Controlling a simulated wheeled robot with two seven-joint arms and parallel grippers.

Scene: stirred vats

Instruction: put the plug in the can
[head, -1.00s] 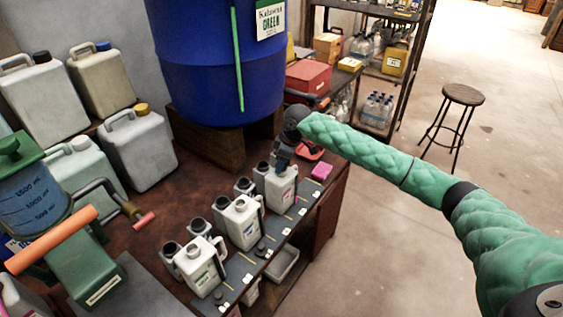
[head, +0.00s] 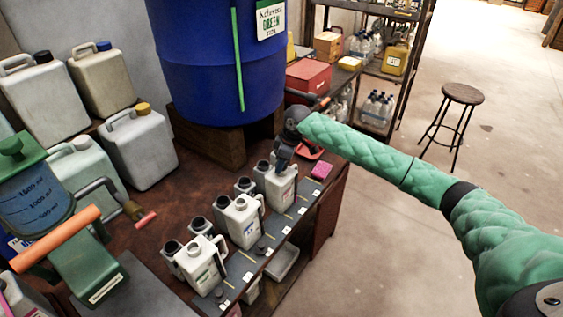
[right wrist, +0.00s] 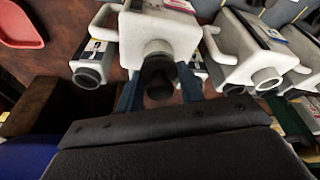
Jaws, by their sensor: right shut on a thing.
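My right gripper (head: 283,165) is over the mouth of the farthest white can (head: 280,187) in the front row. It also shows in the right wrist view (right wrist: 160,88), its two blue-grey fingers shut on a black plug (right wrist: 158,72). The plug is at the white can's round neck in that view (right wrist: 155,48). I cannot tell whether the plug is seated in the neck or just over it. The can stands upright. My left gripper is not in view.
More white cans (head: 243,220) and (head: 200,265) stand along a dark strip, with small dark plugs (head: 218,292) in front. Dark-mouthed cans stand close behind. A pink sponge (head: 321,170) lies at the strip's far end. A blue barrel (head: 215,60) stands behind.

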